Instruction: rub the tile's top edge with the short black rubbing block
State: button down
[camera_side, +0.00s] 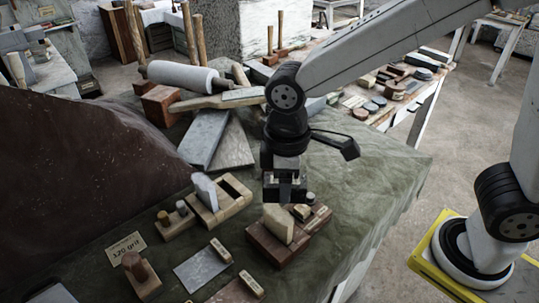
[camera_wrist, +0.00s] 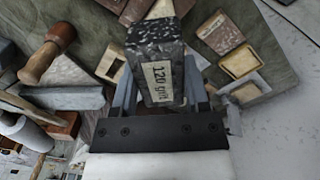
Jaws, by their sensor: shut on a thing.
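My gripper (camera_side: 285,190) is shut on the short black rubbing block, a speckled dark block (camera_wrist: 155,45) with a "120 grit" label facing the wrist camera. The gripper hangs over the green cloth. Just below it in the side view, a cream tile (camera_side: 277,224) stands upright in a reddish-brown wooden block. I cannot tell whether the rubbing block touches its top edge. A second, paler upright slab (camera_side: 205,190) stands by a slotted light wooden holder (camera_side: 237,203) to the left. Which of the two is the task's tile is not clear.
A "120 grit" card (camera_side: 126,247) lies at the left front. A flat grey plate (camera_side: 203,268) lies in front. Grey slabs (camera_side: 203,138) and a white roller (camera_side: 183,76) lie behind. A dark brown mass (camera_side: 80,160) rises at left. The cloth at right (camera_side: 385,180) is clear.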

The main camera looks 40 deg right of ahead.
send_over(277, 218)
jog(key=shift+s+d+f, duration=0.15)
jog(key=shift+f, duration=0.55)
jog(key=shift+s+d+f, duration=0.1)
jog(key=shift+s+f, duration=0.05)
jog(key=shift+f, duration=0.5)
jog(key=shift+s+d+f, duration=0.15)
jog(key=shift+f, duration=0.55)
jog(key=shift+f, duration=0.65)
jog(key=shift+f, duration=0.6)
jog(key=shift+w+a, duration=0.4)
jog(key=shift+w+a, duration=0.4)
jog(key=shift+s+d, duration=0.1)
